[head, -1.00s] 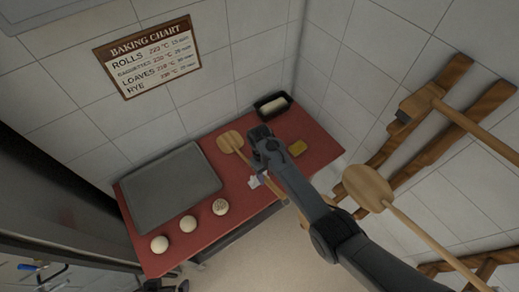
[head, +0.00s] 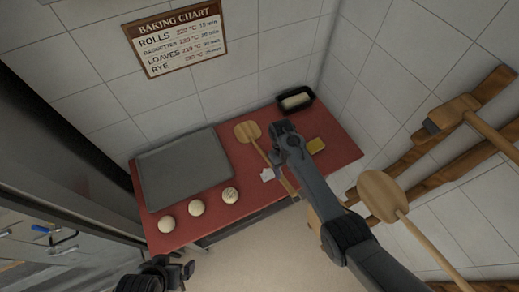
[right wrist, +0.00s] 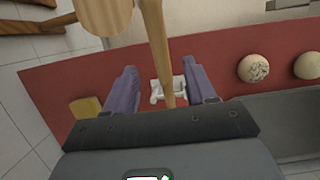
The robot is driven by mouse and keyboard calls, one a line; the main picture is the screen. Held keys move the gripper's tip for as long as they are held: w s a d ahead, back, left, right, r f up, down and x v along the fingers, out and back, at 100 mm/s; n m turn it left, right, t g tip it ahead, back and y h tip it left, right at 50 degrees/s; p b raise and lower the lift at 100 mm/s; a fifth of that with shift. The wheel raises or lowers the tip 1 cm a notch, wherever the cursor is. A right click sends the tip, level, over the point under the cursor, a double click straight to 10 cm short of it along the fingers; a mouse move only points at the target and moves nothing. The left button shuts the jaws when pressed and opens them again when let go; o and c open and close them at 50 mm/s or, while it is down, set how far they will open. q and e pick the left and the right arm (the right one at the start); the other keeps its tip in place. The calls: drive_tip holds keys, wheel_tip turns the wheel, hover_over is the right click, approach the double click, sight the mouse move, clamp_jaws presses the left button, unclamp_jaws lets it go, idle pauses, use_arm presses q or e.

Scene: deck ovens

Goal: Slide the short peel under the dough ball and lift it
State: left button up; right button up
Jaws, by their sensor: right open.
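The short wooden peel (head: 247,132) lies flat on the red table, its handle running toward the front edge. Three pale dough balls sit in a row: the left one (head: 166,224), the middle one (head: 196,208) and the speckled right one (head: 231,194). The speckled ball also shows in the right wrist view (right wrist: 252,68). The peel is right of the balls, not under any. My right gripper (head: 281,130) is open above the table; in the right wrist view the peel's handle (right wrist: 154,35) appears between its fingers. My left gripper (head: 180,272) is low in front; its jaws are unclear.
A grey tray (head: 182,168) fills the table's left. A white piece (head: 267,175) lies near the peel's handle, a yellow block (head: 316,145) to the right, a dark pan (head: 310,105) behind. Another peel (head: 380,195) is at the right wall rack.

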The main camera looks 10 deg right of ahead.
sight(286, 182)
drive_tip(key=b+x, duration=0.2)
drive_tip(key=x, duration=0.1)
drive_tip(key=shift+f, duration=0.3)
drive_tip(key=shift+b+x, duration=0.4)
drive_tip(key=shift+x, duration=1.55)
drive_tip(key=shift+r, duration=0.1)
clamp_jaws()
drive_tip(key=shift+r, duration=0.1)
